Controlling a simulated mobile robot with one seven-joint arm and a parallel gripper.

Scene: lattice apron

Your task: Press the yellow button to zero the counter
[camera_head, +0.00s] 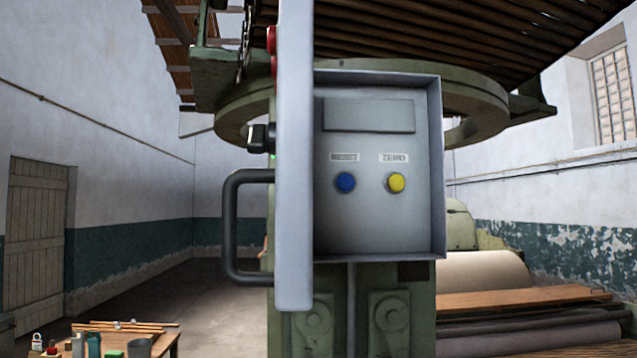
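The yellow button (396,183) sits on the right side of a grey control panel (370,225), under a label reading ZERO (394,157). A blue button (345,183) sits to its left under a label reading RESET (344,157). Above the labels is a dark, blank rectangular display (369,115). The panel lies recessed in a shallow grey box, and both buttons are in plain sight. My gripper is not in view.
A light grey door (295,200) stands open along the box's left side, with a dark handle (232,228) jutting left. Green machinery (375,325) stands below and around. A small table with tools (165,345) is at the lower left. The space before the panel looks clear.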

